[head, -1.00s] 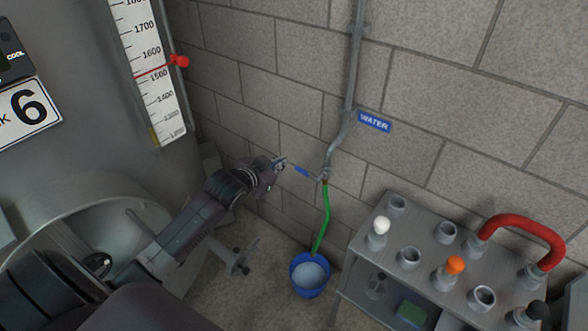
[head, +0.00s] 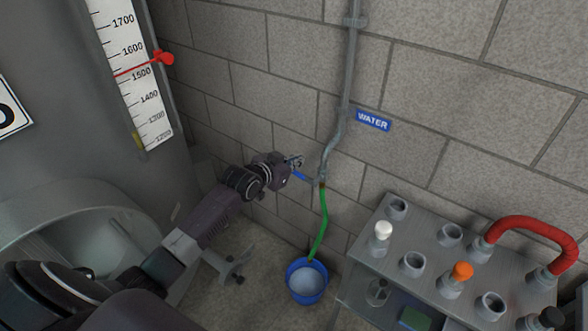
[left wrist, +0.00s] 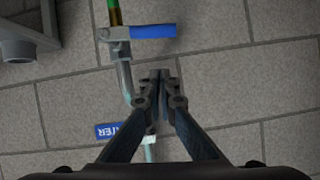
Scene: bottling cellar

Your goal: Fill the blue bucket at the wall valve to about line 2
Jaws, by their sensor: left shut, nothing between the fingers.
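The blue bucket (head: 306,281) stands on the floor by the wall, with pale liquid inside; I cannot make out its lines. A green hose (head: 323,220) runs from the wall valve down to it. The valve's blue lever (head: 300,176) points left, across the pipe. In the left wrist view the blue lever (left wrist: 153,31) sticks out sideways from the valve body (left wrist: 118,36). My left gripper (head: 296,161) is shut and empty, close to the lever; in the wrist view its fingertips (left wrist: 160,76) are apart from the lever. My right gripper is not in view.
A grey pipe (head: 347,75) runs down the wall beside a blue WATER sign (head: 373,120). A tank with a scale (head: 130,70) is at left.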

